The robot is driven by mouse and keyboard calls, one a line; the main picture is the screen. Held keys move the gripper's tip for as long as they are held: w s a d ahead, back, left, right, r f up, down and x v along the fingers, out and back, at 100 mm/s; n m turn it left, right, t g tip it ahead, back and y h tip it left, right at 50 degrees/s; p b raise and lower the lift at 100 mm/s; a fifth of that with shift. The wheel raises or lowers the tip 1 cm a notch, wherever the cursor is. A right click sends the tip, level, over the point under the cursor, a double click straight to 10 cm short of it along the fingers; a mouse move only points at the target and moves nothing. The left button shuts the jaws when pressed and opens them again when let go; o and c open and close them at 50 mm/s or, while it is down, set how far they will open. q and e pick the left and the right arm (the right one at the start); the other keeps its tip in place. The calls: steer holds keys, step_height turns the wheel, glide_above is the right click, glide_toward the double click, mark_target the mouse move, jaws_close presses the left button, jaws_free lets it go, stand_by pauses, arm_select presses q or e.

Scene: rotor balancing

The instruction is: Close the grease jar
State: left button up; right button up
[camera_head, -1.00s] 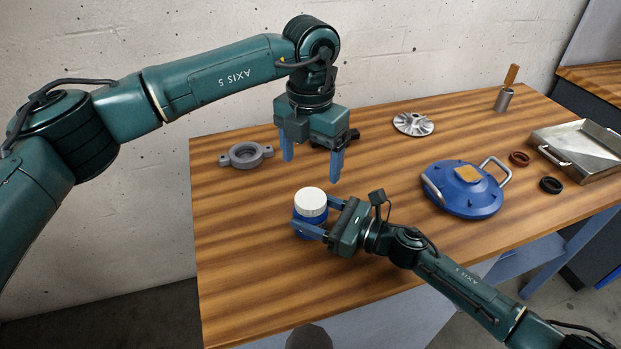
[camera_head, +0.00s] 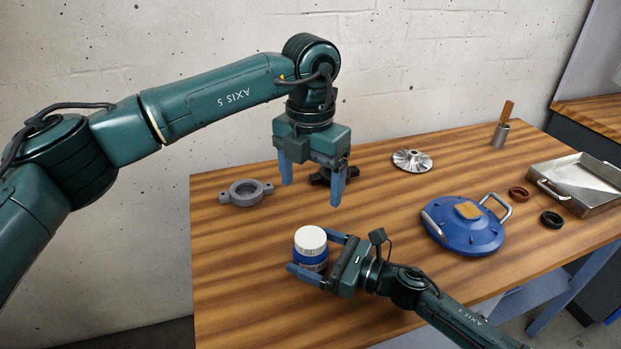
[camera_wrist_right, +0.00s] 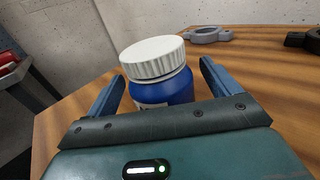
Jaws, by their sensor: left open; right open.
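The grease jar (camera_head: 310,250) is blue with a white lid (camera_head: 311,238) seated on its top. It stands upright on the wooden table; the jar (camera_wrist_right: 166,88) and its lid (camera_wrist_right: 152,58) also show in the right wrist view. My right gripper (camera_head: 308,254) is open, with one finger on either side of the jar; visible gaps show between the fingers and the jar. My left gripper (camera_head: 311,192) is open and empty, hanging fingers down above the table, behind the jar. Whether the lid is screwed tight cannot be told.
A grey ring housing (camera_head: 245,193) lies at the back left, a dark part (camera_head: 322,178) behind my left gripper. A finned rotor (camera_head: 412,160), blue lidded housing (camera_head: 463,226), two rings, a metal cup (camera_head: 499,136) and a steel tray (camera_head: 580,180) occupy the right. The front left table is clear.

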steer(key=b+v, duration=0.2)
steer(key=v, duration=1)
steer(key=shift+f, duration=0.15)
steer(key=shift+s+d, duration=0.25)
steer(key=shift+d, duration=0.3)
